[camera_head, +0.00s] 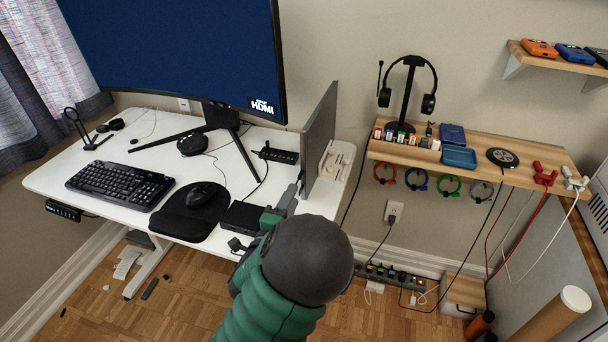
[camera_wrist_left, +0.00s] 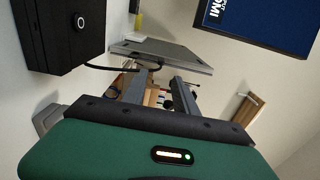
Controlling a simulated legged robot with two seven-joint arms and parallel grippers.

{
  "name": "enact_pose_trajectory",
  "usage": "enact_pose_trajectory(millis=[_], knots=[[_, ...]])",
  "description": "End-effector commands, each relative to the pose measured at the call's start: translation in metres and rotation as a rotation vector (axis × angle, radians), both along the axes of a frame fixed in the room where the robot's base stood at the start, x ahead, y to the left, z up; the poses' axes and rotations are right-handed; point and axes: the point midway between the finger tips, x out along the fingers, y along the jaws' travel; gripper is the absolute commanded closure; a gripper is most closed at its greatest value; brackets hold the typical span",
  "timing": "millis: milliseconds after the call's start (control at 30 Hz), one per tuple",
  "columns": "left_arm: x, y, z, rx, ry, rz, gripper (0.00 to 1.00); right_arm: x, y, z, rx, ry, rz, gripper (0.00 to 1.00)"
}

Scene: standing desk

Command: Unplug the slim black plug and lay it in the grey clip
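The grey clip (camera_head: 481,191) is the rightmost of several coloured ring clips under the wooden shelf, and it looks empty. My left gripper (camera_head: 292,192) is over the desk's right edge, beside an upright grey panel (camera_head: 318,140). In the left wrist view, the fingers of this gripper (camera_wrist_left: 160,84) are apart, with nothing clearly held between them. A thin black cable (camera_wrist_left: 103,67) runs behind the left finger toward the panel (camera_wrist_left: 170,54). A dark plug (camera_head: 237,244) shows at the desk's front edge; I cannot tell whether it is the slim black plug. My right gripper is out of view.
A black box (camera_head: 243,217) stands left of my gripper. A power strip (camera_head: 388,276) with several plugs is by the floor right of the desk. Orange, blue and green clips hang left of the grey one.

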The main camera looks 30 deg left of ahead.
Motion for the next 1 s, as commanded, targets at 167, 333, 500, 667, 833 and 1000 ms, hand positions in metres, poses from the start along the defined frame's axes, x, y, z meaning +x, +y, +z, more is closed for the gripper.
enact_pose_trajectory(millis=[167, 333, 500, 667, 833, 1000], knots=[[0.024, 0.007, -0.001, 0.002, -0.003, 0.001, 0.65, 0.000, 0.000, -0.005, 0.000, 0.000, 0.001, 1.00], [0.049, 0.011, 0.001, 0.002, -0.001, 0.001, 0.65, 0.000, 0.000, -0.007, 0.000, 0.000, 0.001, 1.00], [0.068, 0.016, 0.000, 0.002, -0.001, 0.001, 0.65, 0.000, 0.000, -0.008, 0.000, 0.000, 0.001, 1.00], [0.077, 0.019, 0.001, 0.000, -0.001, 0.001, 0.65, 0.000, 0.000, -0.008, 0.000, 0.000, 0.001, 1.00], [0.079, 0.019, 0.001, 0.000, 0.000, 0.001, 0.65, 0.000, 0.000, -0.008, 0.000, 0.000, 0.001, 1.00], [0.078, 0.019, 0.001, 0.000, 0.000, 0.001, 0.65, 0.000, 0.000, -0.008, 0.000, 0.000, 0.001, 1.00]])
